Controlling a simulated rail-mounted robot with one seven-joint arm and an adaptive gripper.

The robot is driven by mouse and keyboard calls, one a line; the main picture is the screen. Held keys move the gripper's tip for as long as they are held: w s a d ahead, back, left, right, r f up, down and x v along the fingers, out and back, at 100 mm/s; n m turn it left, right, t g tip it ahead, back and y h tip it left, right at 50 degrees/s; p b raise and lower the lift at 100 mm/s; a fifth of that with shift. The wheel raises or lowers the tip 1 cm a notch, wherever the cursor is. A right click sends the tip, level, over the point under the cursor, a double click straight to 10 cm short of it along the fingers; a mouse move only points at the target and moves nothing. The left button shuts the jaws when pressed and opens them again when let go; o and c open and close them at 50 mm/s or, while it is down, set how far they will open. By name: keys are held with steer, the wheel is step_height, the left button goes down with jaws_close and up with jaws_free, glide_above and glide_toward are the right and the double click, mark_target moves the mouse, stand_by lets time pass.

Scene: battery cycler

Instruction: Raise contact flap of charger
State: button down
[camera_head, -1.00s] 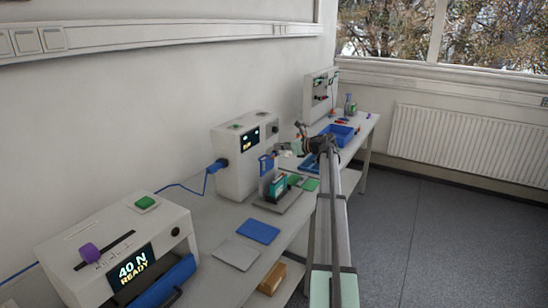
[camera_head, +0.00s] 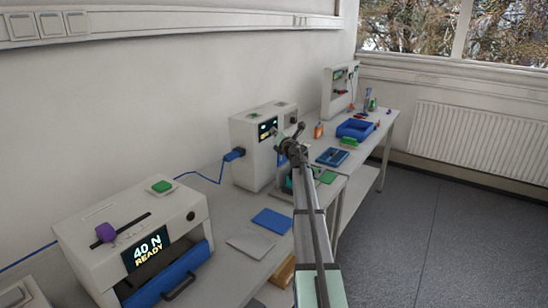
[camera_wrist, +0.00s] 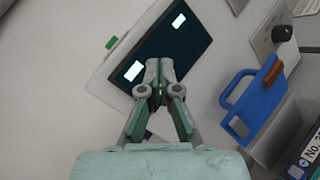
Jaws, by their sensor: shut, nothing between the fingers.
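The charger is a white box (camera_head: 248,155) on the bench against the wall, with a dark screen (camera_head: 268,129) on its front. In the wrist view the screen (camera_wrist: 160,62) lies just beyond my fingertips. The blue contact flap (camera_wrist: 253,98) has an open, handle-like frame and a brown-orange piece at its upper edge. It is to the right of my fingers and apart from them. In the head view my arm hides most of the flap. My gripper (camera_wrist: 158,68) is shut and empty in front of the charger; its wrist (camera_head: 291,145) shows in the head view.
A dark knob (camera_wrist: 282,33) is at the upper right, and a labelled block (camera_wrist: 308,158) is at the lower right. On the bench are a blue mat (camera_head: 272,220), a grey mat (camera_head: 250,242), and a blue tray (camera_head: 355,129). A "40 N READY" machine (camera_head: 130,235) stands nearer.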

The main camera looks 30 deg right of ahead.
steer(key=s+a+f+m+g+h+b, duration=0.1)
steer(key=s+a+f+m+g+h, duration=0.3)
steer(key=m, duration=0.5)
steer(key=s+a+f+m+g+h, duration=0.35)
steer(key=f+m+h, duration=0.25)
steer(key=m, duration=0.2)
steer(key=w+p+x, duration=0.1)
steer(key=p+x, duration=0.2)
steer(key=x, duration=0.6)
steer(key=shift+w+a+r+t, duration=0.2)
steer(key=shift+r+t, duration=0.15)
steer(key=shift+t, duration=0.1)
steer(key=shift+f, duration=0.1)
steer(key=m+b, duration=0.1)
steer(key=b, duration=0.5)
steer(key=s+m+h+b, duration=0.1)
steer(key=m+b, duration=0.1)
steer(key=b, duration=0.4)
steer(key=shift+s+d+t, duration=0.25)
steer(key=shift+d+t, duration=0.05)
steer(key=shift+t, duration=0.1)
